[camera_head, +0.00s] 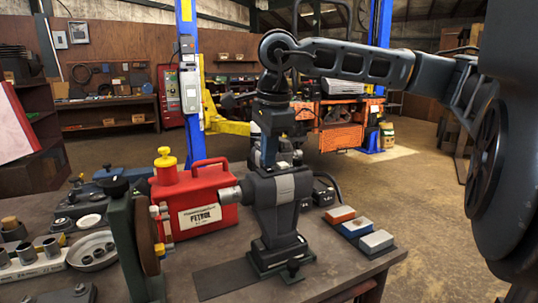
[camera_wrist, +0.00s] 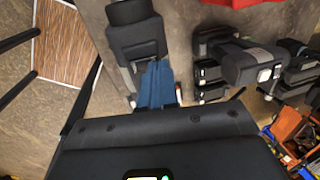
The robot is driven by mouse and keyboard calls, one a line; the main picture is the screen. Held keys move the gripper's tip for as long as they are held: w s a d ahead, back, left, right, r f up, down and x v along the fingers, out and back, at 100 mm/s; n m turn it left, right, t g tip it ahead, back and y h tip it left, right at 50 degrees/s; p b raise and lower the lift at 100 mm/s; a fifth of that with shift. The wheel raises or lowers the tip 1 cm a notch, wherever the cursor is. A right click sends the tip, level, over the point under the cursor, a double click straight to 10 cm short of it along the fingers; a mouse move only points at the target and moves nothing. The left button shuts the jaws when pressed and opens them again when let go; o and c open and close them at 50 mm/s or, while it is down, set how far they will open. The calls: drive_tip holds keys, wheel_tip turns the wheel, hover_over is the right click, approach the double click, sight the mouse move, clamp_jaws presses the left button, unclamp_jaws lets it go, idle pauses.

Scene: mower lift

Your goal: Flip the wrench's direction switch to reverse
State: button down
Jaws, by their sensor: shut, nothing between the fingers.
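The wrench (camera_head: 277,205) is a dark grey and black power tool with a light grey band, standing upright on the workbench with its silver nose pointing left. In the wrist view the wrench (camera_wrist: 134,40) lies at the upper left. My gripper (camera_head: 268,158) points down from above, at the wrench's top. Its blue fingers (camera_wrist: 155,88) are together with nothing between them, close to the wrench's body. I cannot tell whether they touch it. The direction switch cannot be made out.
A red petrol can (camera_head: 195,198) stands just left of and behind the wrench. A bench vise-like green stand (camera_head: 133,245) is at the front left. Coloured blocks (camera_head: 358,228) lie to the right. Black units (camera_wrist: 210,70) stand behind the wrench.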

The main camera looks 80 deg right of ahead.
drive_tip(key=f+b, duration=0.1)
drive_tip(key=b, duration=0.2)
drive_tip(key=shift+w+d+f+b, duration=0.1)
drive_tip(key=shift+d+f+b, duration=0.1)
drive_tip(key=shift+f+b, duration=0.3)
drive_tip(key=shift+b, duration=0.7)
drive_tip(key=shift+w+d+b, duration=0.1)
drive_tip(key=shift+b, duration=0.35)
drive_tip(key=shift+a, duration=0.2)
drive_tip(key=shift+s+a+r+b, duration=0.2)
drive_tip(key=shift+s+a+b, duration=0.1)
drive_tip(key=shift+s+a, duration=0.15)
drive_tip(key=shift+r, duration=0.1)
drive_tip(key=shift+w+r, duration=0.1)
drive_tip(key=shift+r, duration=0.15)
wheel_tip(320, 180, up, 14)
drive_tip(key=w+d+p, duration=0.2)
drive_tip(key=p, duration=0.5)
drive_tip(key=shift+d+r, duration=0.15)
drive_tip(key=shift+d, duration=0.25)
